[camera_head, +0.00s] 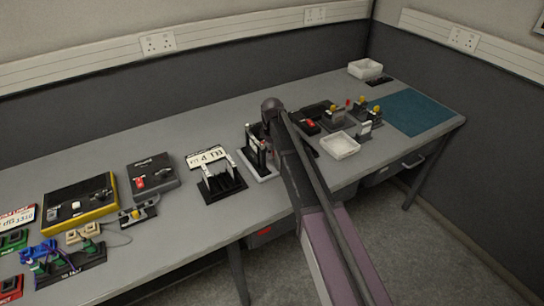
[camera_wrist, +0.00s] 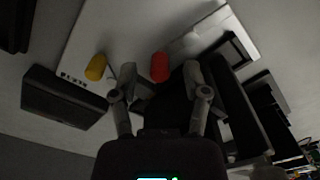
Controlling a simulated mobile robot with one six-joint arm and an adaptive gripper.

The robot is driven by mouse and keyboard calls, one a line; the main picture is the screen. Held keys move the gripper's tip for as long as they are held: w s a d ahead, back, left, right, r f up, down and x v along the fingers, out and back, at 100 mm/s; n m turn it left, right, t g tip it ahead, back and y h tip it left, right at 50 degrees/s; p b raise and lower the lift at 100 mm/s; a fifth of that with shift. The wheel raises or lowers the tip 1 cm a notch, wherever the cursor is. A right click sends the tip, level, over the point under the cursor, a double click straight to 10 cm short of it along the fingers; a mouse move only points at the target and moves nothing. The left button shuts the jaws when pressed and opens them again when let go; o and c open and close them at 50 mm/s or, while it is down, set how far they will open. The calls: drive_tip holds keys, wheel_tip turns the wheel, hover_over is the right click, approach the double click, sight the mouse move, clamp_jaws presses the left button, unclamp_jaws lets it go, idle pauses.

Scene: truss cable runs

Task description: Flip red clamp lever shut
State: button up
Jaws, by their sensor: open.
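The red lever tip (camera_wrist: 160,67) shows in the wrist view, a rounded red end over a white plate (camera_wrist: 125,35). My gripper (camera_wrist: 160,78) is open, with one finger on each side of the red tip in the picture. Nothing is held between the fingers. I cannot tell the gap in depth or whether a finger touches the lever. The lower part of the lever is dark and partly hidden. In the head view, my arm hides most of the spot beneath it, beside a white-based fixture with dark posts (camera_head: 257,158).
A yellow tip (camera_wrist: 96,67) stands left of the fingers. Dark blocks (camera_wrist: 62,97) and a dark frame (camera_wrist: 240,105) flank them. On the bench, a black stand (camera_head: 221,186) is left of my arm and a white tray (camera_head: 340,146) is right. A teal mat (camera_head: 415,112) is clear.

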drive_tip(key=shift+f, duration=0.45)
clamp_jaws()
